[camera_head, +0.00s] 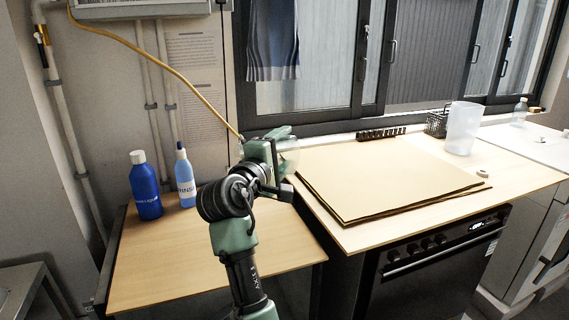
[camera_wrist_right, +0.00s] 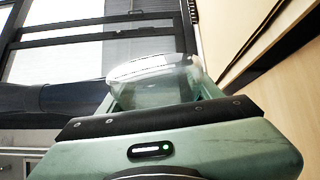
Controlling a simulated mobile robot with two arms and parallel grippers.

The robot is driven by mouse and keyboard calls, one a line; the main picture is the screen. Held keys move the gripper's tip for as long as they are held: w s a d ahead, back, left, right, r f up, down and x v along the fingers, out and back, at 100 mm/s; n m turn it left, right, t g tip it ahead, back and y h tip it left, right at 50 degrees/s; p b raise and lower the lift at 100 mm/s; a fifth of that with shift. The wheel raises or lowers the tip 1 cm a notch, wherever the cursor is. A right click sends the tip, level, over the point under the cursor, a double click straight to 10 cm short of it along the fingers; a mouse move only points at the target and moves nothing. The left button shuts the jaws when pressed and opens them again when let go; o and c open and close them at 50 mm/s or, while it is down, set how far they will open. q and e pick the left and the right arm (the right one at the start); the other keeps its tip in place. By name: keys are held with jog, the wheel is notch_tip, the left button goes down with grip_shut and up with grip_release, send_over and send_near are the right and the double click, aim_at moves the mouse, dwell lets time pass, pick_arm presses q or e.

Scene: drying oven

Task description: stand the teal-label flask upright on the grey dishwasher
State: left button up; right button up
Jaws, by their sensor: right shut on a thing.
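My right gripper (camera_head: 283,160) is raised over the gap between the two wooden worktops. It is shut on a clear flask (camera_head: 291,163), whose pale, see-through body shows just right of the jaws. In the right wrist view the flask (camera_wrist_right: 155,78) sits between the fingers of my right gripper (camera_wrist_right: 155,95), with a rounded whitish end pointing away. I cannot make out a teal label on it. A light grey front with a handle (camera_head: 540,250) stands at the far right and may be the dishwasher; I cannot tell for sure. My left gripper is not in view.
Blue bottles (camera_head: 145,187) stand on the left worktop (camera_head: 190,255). Brown flat boards (camera_head: 385,175) cover much of the right worktop, above a black oven (camera_head: 440,260). A clear beaker (camera_head: 462,128), a black basket (camera_head: 437,122) and a dark rack (camera_head: 381,134) stand behind, near the window.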

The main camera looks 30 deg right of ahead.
jog(key=shift+f+m, duration=0.1)
jog(key=shift+m, duration=0.4)
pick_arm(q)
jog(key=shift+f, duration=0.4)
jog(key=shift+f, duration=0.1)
